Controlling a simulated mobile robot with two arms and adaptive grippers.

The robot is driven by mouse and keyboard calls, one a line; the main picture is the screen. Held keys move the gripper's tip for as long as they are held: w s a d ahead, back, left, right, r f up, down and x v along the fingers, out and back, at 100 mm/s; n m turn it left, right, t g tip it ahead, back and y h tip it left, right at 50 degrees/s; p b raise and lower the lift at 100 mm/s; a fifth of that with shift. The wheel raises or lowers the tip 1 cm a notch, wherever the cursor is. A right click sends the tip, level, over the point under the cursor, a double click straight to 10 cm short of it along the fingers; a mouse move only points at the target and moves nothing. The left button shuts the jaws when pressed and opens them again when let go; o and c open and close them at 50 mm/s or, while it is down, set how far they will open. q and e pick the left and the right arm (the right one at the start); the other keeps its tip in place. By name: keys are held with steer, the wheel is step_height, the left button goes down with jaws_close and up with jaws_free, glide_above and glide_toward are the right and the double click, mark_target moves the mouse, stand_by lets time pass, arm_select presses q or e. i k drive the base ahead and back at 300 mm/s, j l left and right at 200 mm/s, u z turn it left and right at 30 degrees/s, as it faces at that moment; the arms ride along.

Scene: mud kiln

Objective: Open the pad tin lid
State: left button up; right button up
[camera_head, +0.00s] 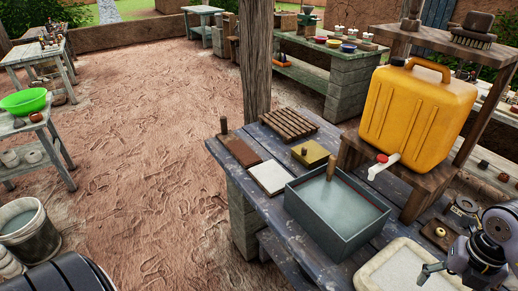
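A small flat gold-coloured tin (311,153) with a little knob on top sits on the dark plank table, behind the grey basin. It looks closed and is the likeliest pad tin, though I cannot be sure. My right gripper (452,274) is at the lower right, over the pale tray's right side and well apart from the gold tin. One finger is spread out to the left; the other is hard to make out. It appears open, with nothing seen in it. My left gripper is not in view.
A white slab (268,177), slatted rack (289,124), pale tray (366,277) and round tin (462,207) also crowd the table (229,148).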

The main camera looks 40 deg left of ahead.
mark_target(310, 151)
steer(key=u, duration=0.7)
